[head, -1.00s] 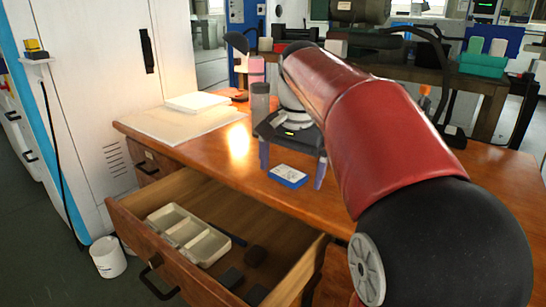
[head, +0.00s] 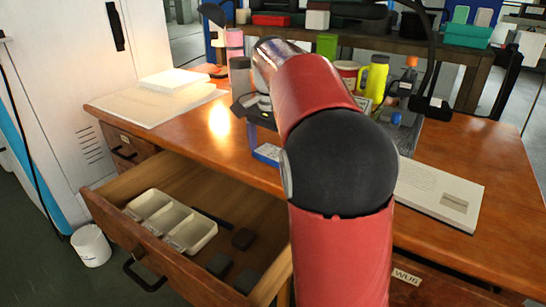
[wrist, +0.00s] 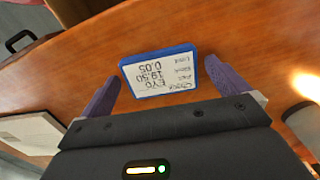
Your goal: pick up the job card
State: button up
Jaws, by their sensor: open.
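The job card is a small white card with a blue border and printed text (wrist: 158,72). It lies on the wooden desk top near the front edge, and in the head view its left part (head: 266,153) shows beside my arm, which hides the rest. My gripper (wrist: 160,84) is open, with one purple finger on each side of the card in the wrist view. Clear gaps show between the card and both fingers. I cannot tell how high the fingertips are above the desk. In the head view my arm mostly covers the gripper.
An open drawer (head: 105,208) below holds a beige divided tray (head: 172,222) and dark blocks. A white panel (head: 437,192) lies to the right. A pink bottle (head: 234,42), grey cylinder (head: 240,76) and yellow bottle (head: 373,80) stand behind.

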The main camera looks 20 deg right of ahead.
jog(key=shift+c, duration=0.4)
jog(key=c, duration=0.8)
jog(key=shift+c, duration=0.2)
